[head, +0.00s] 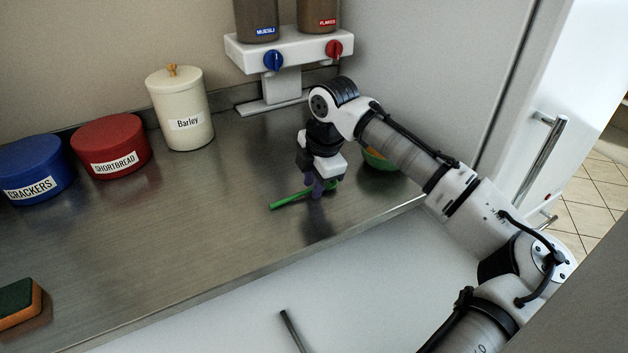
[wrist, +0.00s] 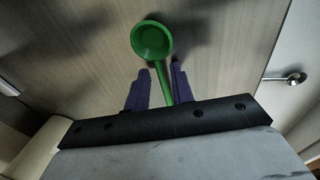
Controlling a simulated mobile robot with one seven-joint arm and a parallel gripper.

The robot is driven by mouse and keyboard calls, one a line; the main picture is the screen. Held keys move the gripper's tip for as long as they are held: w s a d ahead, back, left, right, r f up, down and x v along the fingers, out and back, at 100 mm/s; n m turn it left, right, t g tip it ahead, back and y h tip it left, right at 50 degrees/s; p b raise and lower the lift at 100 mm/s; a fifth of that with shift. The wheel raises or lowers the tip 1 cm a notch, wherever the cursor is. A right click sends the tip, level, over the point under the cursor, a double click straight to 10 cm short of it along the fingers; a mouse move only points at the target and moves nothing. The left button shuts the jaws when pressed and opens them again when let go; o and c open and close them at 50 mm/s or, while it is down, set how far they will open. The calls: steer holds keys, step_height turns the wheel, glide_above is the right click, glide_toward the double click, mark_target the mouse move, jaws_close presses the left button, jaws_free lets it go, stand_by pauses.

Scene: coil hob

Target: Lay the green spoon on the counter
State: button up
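The green spoon (head: 288,201) is at my gripper, with its handle pointing to the lower left in the head view. My gripper (head: 316,194) is low over the metal counter (head: 200,235), pointing down. In the wrist view, the round spoon bowl (wrist: 152,40) is beyond the fingertips. Its handle runs back between the fingers of my gripper (wrist: 160,75), close to the right finger. A gap shows between the handle and the left finger, so the gripper looks open. The fingers partly hide the spoon in the head view. Whether it touches the counter is unclear.
A green bowl (head: 379,162) sits behind my arm. A barley canister (head: 182,115), red shortbread tin (head: 112,148) and blue crackers tin (head: 35,170) stand at the back left. A dispenser (head: 290,50) is behind. A sponge (head: 17,303) lies front left. The middle counter is clear.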

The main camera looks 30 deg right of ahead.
steer(key=shift+o, duration=0.3)
steer(key=shift+r, duration=0.1)
steer(key=b+v, duration=0.1)
steer(key=v, duration=1.1)
